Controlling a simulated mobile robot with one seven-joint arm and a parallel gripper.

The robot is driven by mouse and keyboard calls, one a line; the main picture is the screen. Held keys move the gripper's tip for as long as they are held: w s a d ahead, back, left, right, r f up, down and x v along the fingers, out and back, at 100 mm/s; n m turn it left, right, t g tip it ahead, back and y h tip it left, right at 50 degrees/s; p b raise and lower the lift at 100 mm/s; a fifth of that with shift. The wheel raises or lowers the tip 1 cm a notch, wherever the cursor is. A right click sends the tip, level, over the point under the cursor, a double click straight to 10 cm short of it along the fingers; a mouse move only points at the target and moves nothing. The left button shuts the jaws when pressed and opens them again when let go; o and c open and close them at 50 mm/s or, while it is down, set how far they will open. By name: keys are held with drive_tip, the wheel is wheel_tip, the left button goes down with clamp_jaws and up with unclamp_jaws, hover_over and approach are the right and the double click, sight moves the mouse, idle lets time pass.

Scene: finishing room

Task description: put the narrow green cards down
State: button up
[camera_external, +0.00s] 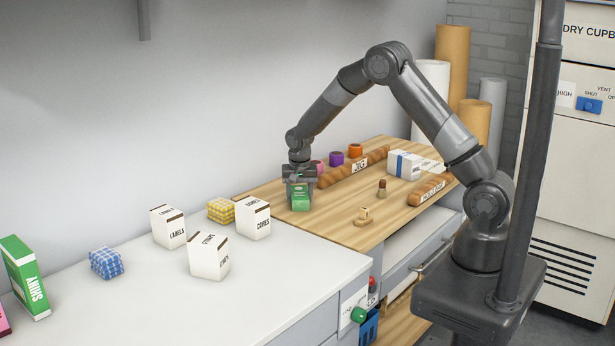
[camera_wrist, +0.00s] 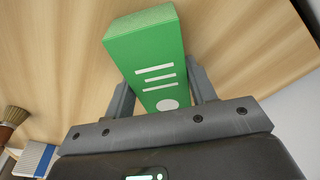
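The narrow green cards (camera_external: 300,200) are a small green box with white stripes and a white dot. They are over the wooden worktop (camera_external: 345,232), toward its left part. My gripper (camera_external: 299,183) points down with the box between its fingers. In the wrist view the green cards (camera_wrist: 150,55) sit between both fingers of my gripper (camera_wrist: 158,80), which look closed against its sides. The box's far end sticks out past the fingertips. I cannot tell whether its underside touches the wood.
Bread-like rolls (camera_external: 352,167), purple (camera_external: 336,158) and orange (camera_external: 355,150) pots stand behind. A brush (camera_external: 382,188) and a small wooden piece (camera_external: 364,216) are to the right. White boxes (camera_external: 208,256) stand on the pale counter (camera_external: 270,285). Wood in front of the gripper is clear.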

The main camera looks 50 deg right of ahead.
sight(300, 195)
drive_tip(key=o, duration=0.4)
drive_tip(key=shift+r, duration=0.15)
drive_tip(key=s+r+n+t, duration=0.1)
drive_tip(key=s+r, duration=0.3)
drive_tip(key=r, duration=0.6)
drive_tip(key=s+r+n, duration=0.1)
drive_tip(key=s+r, duration=0.4)
drive_tip(key=r, duration=0.6)
drive_tip(key=shift+s+d+r+n+t+y, duration=0.2)
drive_tip(key=shift+s+r+n+t, duration=0.7)
drive_tip(key=shift+s, duration=3.95)
drive_tip(key=shift+s+d+r+n+t+y, duration=0.2)
drive_tip(key=shift+s+r+n, duration=1.3)
drive_tip(key=shift+s, duration=3.3)
drive_tip(key=shift+s+d+r+n+t+y, duration=0.15)
drive_tip(key=shift+s+r+n+t, duration=0.75)
drive_tip(key=shift+s, duration=3.95)
